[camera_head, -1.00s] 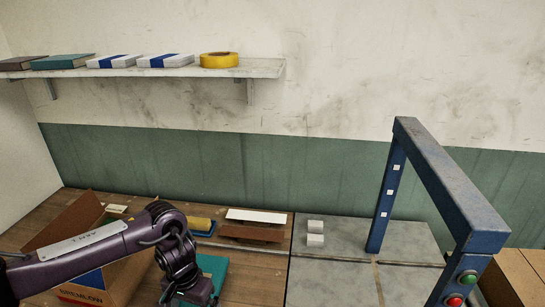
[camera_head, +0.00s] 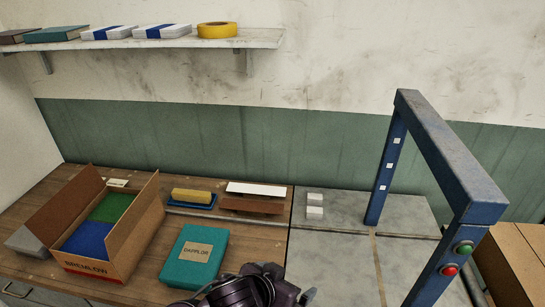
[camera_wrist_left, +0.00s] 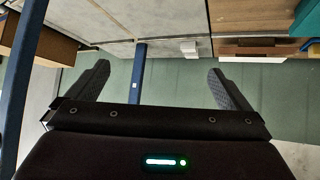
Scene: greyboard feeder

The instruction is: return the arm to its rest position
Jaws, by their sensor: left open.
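My left arm (camera_head: 240,288) shows at the bottom centre of the head view, low in front of the bench. Most of it is cut off by the lower picture edge. In the left wrist view my left gripper (camera_wrist_left: 158,80) has its two dark fingers wide apart, with nothing between them. The blue post (camera_wrist_left: 137,85) behind the fingers stands apart from them. My right gripper is in neither view.
An open cardboard box (camera_head: 140,240) holds green and blue stacks. A teal package (camera_head: 195,256) lies near the arm. A blue frame (camera_head: 440,150) with green and red buttons stands at right. The grey bench top (camera_head: 340,262) has clear room.

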